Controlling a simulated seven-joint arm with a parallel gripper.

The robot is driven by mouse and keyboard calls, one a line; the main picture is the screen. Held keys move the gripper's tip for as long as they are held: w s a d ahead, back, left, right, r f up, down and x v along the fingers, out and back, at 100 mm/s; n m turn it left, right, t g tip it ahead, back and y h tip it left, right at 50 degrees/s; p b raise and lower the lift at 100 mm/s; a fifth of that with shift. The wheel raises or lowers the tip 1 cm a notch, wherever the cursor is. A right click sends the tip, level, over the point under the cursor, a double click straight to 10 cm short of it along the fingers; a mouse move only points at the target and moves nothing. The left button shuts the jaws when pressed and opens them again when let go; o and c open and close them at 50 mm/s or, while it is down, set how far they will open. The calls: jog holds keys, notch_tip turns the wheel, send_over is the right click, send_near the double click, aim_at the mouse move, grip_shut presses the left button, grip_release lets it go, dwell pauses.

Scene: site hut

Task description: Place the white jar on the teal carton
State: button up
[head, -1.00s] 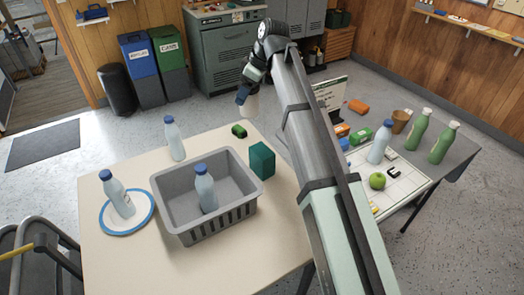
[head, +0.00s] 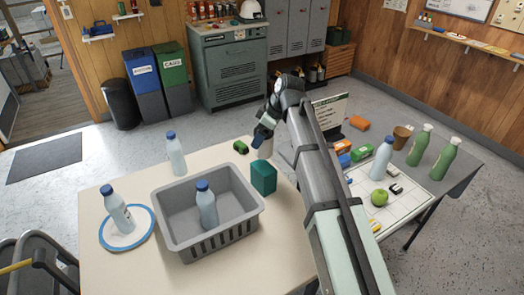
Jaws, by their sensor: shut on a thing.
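The teal carton (head: 263,179) stands upright on the cream table, just right of the grey basket. My gripper (head: 264,128) is shut on the white jar (head: 266,147), which has a blue part near its top. The jar hangs upright or nearly so, and in the picture it sits just above the carton's top. I cannot tell whether it is over the carton or behind it, or whether they touch. The fingers are small and partly hidden by my wrist.
A grey basket (head: 166,227) holding a blue-capped bottle (head: 206,208) is left of the carton. A small green toy car (head: 240,147) lies behind it. Another bottle (head: 176,155) stands at the back, and one more (head: 118,210) on a blue-rimmed plate (head: 149,235). My arm covers the table's right side.

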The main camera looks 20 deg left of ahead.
aim_at(262, 148)
jog(key=shift+f, duration=2.8)
jog(key=o, duration=1.3)
jog(key=shift+f, duration=0.15)
jog(key=v, duration=1.2)
